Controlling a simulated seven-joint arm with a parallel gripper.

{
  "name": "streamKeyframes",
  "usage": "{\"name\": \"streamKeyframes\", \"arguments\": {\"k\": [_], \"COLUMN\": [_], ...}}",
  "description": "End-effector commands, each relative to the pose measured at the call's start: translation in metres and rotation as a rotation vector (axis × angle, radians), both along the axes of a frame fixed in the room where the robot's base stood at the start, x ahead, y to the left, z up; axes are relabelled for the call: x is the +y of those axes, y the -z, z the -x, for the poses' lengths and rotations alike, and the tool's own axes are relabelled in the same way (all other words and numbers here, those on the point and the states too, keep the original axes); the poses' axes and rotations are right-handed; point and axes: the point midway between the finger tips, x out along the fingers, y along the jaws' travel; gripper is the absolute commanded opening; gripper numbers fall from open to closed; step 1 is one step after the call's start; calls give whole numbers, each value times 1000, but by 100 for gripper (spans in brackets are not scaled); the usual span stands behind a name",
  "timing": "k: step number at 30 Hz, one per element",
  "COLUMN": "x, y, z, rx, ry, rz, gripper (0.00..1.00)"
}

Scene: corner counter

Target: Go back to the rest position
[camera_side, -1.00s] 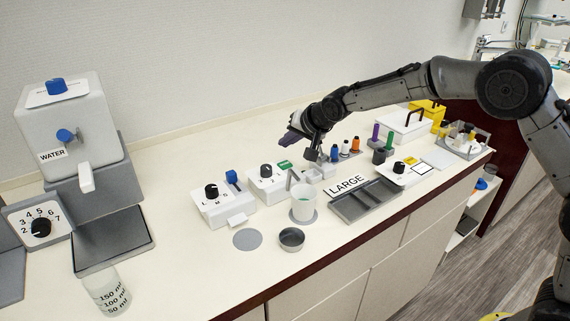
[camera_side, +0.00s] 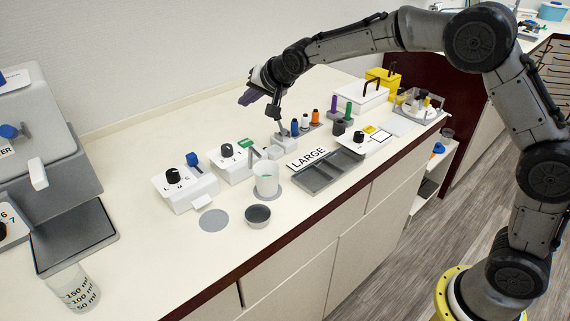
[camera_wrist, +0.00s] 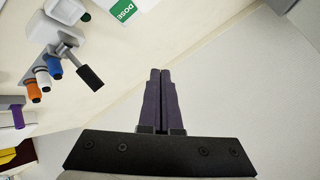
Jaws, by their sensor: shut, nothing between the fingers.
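My gripper (camera_side: 246,98) is above the back part of the counter (camera_side: 130,152), in front of the wall. In the wrist view, its two dark purple fingers (camera_wrist: 160,82) lie together with nothing between them. In the side view, several small capped bottles, among them a blue one (camera_side: 295,127) and an orange one (camera_side: 315,116), stand beyond and to the right of it. They also show at the left of the wrist view, with the blue cap (camera_wrist: 55,70) apart from my fingers.
On the counter are a white cup (camera_side: 266,180), a metal dish (camera_side: 257,216), a grey tray (camera_side: 325,172), dial boxes (camera_side: 186,187) and a beaker (camera_side: 77,290). A white box with a handle (camera_side: 360,95) is farther right. The air around my gripper is clear.

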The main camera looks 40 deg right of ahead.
Motion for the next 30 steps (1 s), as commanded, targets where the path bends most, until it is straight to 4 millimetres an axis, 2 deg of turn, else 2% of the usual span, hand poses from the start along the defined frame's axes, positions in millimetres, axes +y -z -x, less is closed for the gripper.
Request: {"name": "streamKeyframes", "arguments": {"k": [1, 3, 6, 9, 13, 17, 18, 21, 24, 27, 30], "x": [-6, -17, -33, -47, -63, -74, -76, -79, -79, -77, -76], "y": [-32, -71, -113, -138, -150, -138, -129, -98, -60, -26, -5], "z": [6, 26, 69, 121, 195, 275, 299, 357, 404, 435, 452], "rx": [-46, -92, -123, -125, -102, -49, -24, 50, 140, 239, 317], "ry": [10, 25, 36, 25, -8, -70, -96, -178, -278, -387, -483], "rz": [-6, -15, -5, 36, 110, 206, 237, 316, 386, 438, 474], "gripper": [0, 0, 0, 0, 0, 0, 0, 0, 0, 0, 0]}}
